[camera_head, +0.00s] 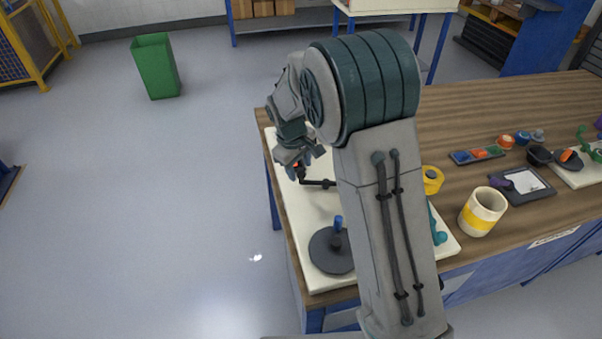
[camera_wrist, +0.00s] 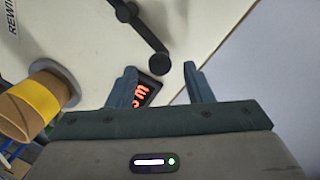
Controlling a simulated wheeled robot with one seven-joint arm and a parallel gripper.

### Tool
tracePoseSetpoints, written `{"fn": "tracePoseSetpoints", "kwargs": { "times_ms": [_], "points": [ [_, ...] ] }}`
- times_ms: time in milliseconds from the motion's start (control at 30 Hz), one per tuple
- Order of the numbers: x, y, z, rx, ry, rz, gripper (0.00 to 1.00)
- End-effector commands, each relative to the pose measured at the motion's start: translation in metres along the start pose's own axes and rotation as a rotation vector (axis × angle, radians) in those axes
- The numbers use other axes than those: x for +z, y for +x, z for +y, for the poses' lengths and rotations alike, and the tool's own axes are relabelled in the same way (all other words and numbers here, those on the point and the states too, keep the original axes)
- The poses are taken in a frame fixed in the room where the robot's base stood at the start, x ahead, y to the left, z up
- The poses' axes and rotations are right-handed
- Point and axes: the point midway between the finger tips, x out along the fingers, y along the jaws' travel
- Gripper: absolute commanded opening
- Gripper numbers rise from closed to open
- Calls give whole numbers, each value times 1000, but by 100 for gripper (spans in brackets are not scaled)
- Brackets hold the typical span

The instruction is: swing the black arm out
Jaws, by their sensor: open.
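The black arm (camera_head: 318,183) is a thin black bar on the cream board (camera_head: 298,218), partly hidden by my own arm in the head view. In the wrist view the black arm (camera_wrist: 148,35) runs from a round pivot at the top down to a round black end. My gripper (camera_wrist: 161,70) is open, with one finger on each side of that round end. No clear contact with either finger shows, and its height above the end is hard to tell. In the head view my gripper (camera_head: 297,163) is over the board's far left part.
A black disc with a blue handle (camera_head: 332,248) is on the board's near part. A roll with a yellow band (camera_wrist: 38,105) is left of my fingers. A small display (camera_wrist: 148,92) with red characters lies beneath.

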Motion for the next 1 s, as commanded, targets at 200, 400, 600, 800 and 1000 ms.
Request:
{"fn": "tracePoseSetpoints", "kwargs": {
  "times_ms": [200,400,600,800,1000],
  "points": [
    [0,31,0,-1,0,-1,46],
    [0,40,0,0,1,0,46],
    [0,41,0,0,1,1,46],
    [0,40,0,0,1,1,0],
    [0,40,0,0,-6,3,0]
  ]
}}
